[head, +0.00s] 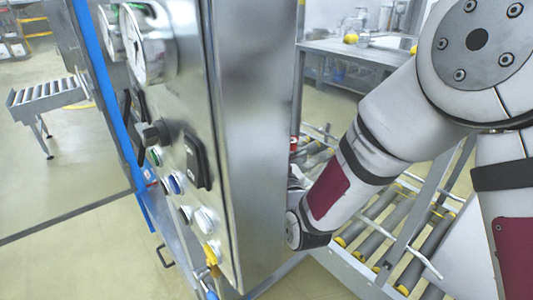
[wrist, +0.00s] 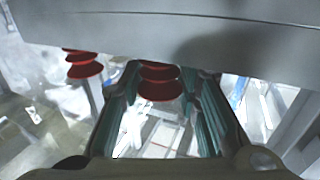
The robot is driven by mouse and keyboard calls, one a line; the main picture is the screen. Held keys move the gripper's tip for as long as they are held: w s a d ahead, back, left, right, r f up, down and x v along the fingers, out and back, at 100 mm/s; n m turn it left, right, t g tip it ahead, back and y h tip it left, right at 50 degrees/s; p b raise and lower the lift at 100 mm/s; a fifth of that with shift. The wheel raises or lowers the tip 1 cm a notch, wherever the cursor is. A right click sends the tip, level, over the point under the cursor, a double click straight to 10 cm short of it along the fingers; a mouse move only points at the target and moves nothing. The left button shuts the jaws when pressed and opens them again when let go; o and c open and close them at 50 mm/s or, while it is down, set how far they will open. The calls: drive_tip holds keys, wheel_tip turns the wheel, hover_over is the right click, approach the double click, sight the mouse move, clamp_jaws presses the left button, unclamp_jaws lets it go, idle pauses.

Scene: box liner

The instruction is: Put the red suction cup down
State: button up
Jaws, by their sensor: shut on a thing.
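A red ribbed suction cup (wrist: 160,88) is between the two fingertips in the wrist view, just under a wide grey metal part. My gripper (wrist: 165,80) has teal-lined fingers and is shut on this cup. The cup's upper end is hidden by the grey part. A second red suction cup (wrist: 83,66) is to the left, outside the fingers. In the head view my gripper is hidden behind the metal control cabinet (head: 255,130); only my arm shows at its right edge.
The tall cabinet, with gauges, knobs and buttons on its left face, stands close in front. A roller conveyor (head: 400,240) with grey rails lies low behind my arm. A metal table (head: 370,55) stands at the back.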

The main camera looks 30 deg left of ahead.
drive_tip(key=o, duration=1.1)
drive_tip(key=shift+r+p, duration=0.45)
drive_tip(key=shift+p, duration=0.05)
drive_tip(key=b+v, duration=0.1)
drive_tip(key=v, duration=1.1)
drive_tip(key=shift+f, duration=0.1)
